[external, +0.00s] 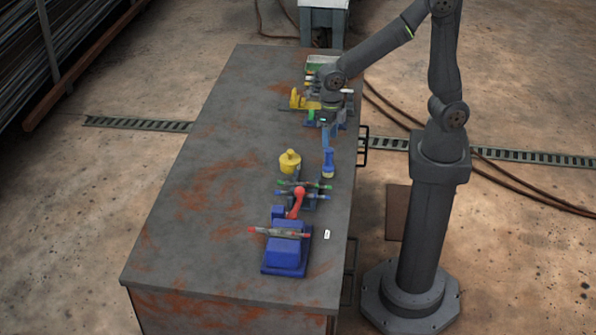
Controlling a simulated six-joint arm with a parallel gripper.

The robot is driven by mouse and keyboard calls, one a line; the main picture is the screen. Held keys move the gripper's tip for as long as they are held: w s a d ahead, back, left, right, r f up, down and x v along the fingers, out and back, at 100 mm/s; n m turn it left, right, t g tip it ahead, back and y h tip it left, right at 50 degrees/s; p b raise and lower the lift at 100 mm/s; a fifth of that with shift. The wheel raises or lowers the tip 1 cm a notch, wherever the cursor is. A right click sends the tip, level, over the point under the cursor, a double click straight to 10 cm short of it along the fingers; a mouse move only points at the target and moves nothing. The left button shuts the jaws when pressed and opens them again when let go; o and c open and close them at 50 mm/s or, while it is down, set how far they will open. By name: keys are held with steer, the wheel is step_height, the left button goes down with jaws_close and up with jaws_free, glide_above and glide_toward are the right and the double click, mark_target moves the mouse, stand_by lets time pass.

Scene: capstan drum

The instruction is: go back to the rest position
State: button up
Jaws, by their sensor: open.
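My gripper (328,120) hangs at the end of my arm, pointing down over the right side of the workbench (185,240). It is open, and I see nothing held in it. It is small here, and its fingertips are partly lost against the coloured parts behind. A blue upright piece (328,162) stands just in front of it in the picture. I cannot tell whether they touch. A blue block-shaped device (287,258) sits near the bench's front, with a red-tipped bar (280,232) across it and a red lever (298,200) behind. A yellow drum-like part (290,162) stands farther back.
Thin bars with green and blue ends (304,187) lie across the middle. A yellow piece (300,99) and a green-edged tray (322,62) are near the far end. A small white tag (327,234) lies at the front right. The bench's left half is clear.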

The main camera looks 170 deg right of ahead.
mark_target(329, 150)
step_height(329, 150, down, 8)
steer(key=shift+f, duration=0.15)
steer(key=shift+d+r, duration=0.1)
steer(key=shift+r, duration=0.25)
step_height(329, 150, up, 3)
steer(key=shift+r, duration=0.1)
steer(key=s+a+r, duration=0.2)
steer(key=s+r, duration=0.5)
steer(key=s, duration=0.5)
steer(key=w+d+r, duration=0.3)
steer(key=w+d, duration=0.4)
steer(key=w, duration=0.3)
steer(key=w+d+r, duration=0.2)
steer(key=w+d, duration=0.5)
steer(key=w, duration=0.4)
steer(key=w+r, duration=0.1)
steer(key=w, duration=2.3)
steer(key=shift+w+a+r, duration=0.2)
steer(key=shift+w+a, duration=0.1)
steer(key=shift+a, duration=0.1)
